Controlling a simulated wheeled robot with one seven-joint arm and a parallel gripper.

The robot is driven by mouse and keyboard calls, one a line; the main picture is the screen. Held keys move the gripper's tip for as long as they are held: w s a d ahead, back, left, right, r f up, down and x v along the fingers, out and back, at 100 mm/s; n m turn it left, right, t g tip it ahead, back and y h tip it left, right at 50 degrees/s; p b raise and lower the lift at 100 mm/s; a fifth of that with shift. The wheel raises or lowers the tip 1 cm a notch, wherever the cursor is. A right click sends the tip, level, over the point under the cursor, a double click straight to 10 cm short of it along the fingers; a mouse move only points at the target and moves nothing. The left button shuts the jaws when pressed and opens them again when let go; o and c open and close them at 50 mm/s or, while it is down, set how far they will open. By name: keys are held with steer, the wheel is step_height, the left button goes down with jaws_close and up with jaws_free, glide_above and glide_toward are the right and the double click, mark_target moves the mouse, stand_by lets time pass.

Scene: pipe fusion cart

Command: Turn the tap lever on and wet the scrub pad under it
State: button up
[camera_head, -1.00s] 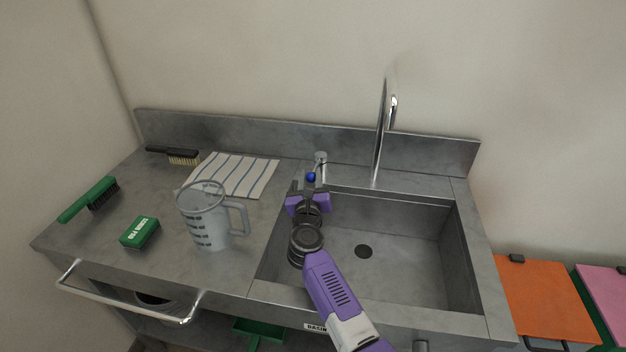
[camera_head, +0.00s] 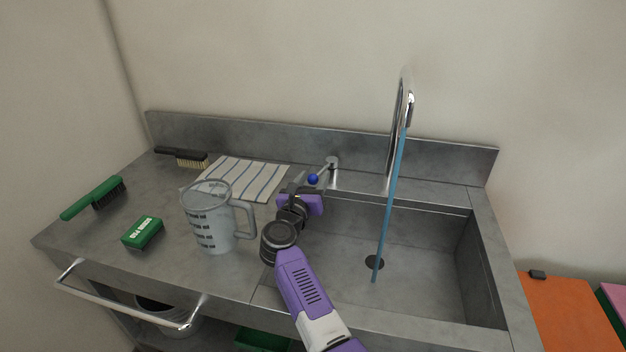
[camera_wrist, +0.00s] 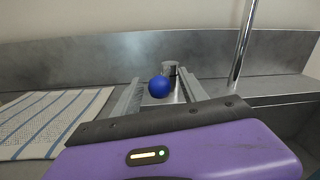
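The tap lever's blue knob (camera_head: 313,179) is on a metal arm reaching from the tap base (camera_head: 332,163) at the back left of the basin. My gripper (camera_head: 309,186) is at the knob. In the wrist view the blue knob (camera_wrist: 159,86) sits between my two spread fingers, with a gap on each side. A blue stream of water (camera_head: 387,210) falls from the tall curved spout (camera_head: 402,100) into the basin (camera_head: 430,265), near the drain. The green scrub pad (camera_head: 142,233) lies on the counter at the left, away from the water.
A clear measuring jug (camera_head: 208,220) stands between the pad and the basin. A striped cloth (camera_head: 250,178) lies behind it. A green brush (camera_head: 93,198) and a black-handled brush (camera_head: 182,157) are at the left. A front rail (camera_head: 130,307) runs along the counter edge.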

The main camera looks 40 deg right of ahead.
steer(key=shift+a, duration=0.1)
steer(key=v, duration=0.7)
steer(key=shift+s+a, duration=0.2)
steer(key=shift+a, duration=0.05)
stand_by(0.4)
